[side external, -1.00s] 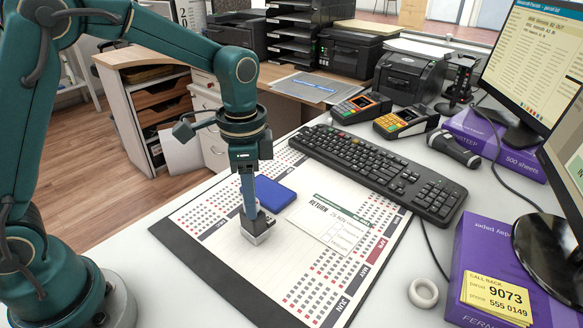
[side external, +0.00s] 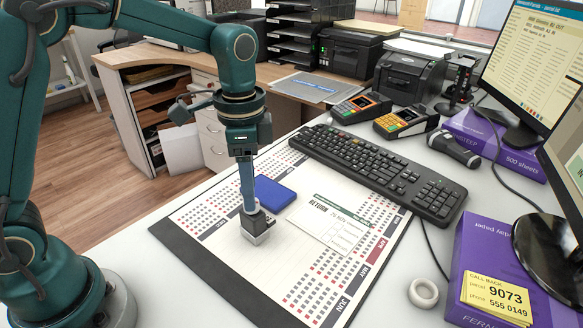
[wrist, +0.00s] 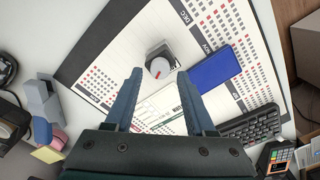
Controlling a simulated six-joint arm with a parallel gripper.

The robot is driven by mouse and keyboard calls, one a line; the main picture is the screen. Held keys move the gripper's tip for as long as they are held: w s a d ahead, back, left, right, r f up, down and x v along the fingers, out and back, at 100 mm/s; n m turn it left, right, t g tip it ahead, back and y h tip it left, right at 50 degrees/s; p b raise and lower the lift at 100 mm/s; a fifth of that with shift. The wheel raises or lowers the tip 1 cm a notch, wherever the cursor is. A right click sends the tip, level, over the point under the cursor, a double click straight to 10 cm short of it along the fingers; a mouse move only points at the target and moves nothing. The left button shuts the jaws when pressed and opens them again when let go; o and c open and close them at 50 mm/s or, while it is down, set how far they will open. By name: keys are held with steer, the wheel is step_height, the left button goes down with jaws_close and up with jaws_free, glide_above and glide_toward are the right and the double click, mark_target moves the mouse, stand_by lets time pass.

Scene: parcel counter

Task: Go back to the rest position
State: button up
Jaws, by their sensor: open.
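My gripper (side external: 248,207) points down over the desk pad, just above a small stamp. In the wrist view my gripper (wrist: 162,76) has its two fingers spread apart, with nothing held between them. The stamp (side external: 258,230) stands upright on the calendar desk pad, a silver block with a dark upper part.
A blue ink pad (side external: 275,193) and a RETURN card (side external: 328,224) lie on the desk pad (side external: 205,262).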

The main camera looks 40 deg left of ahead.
steer(key=shift+r, duration=2.15)
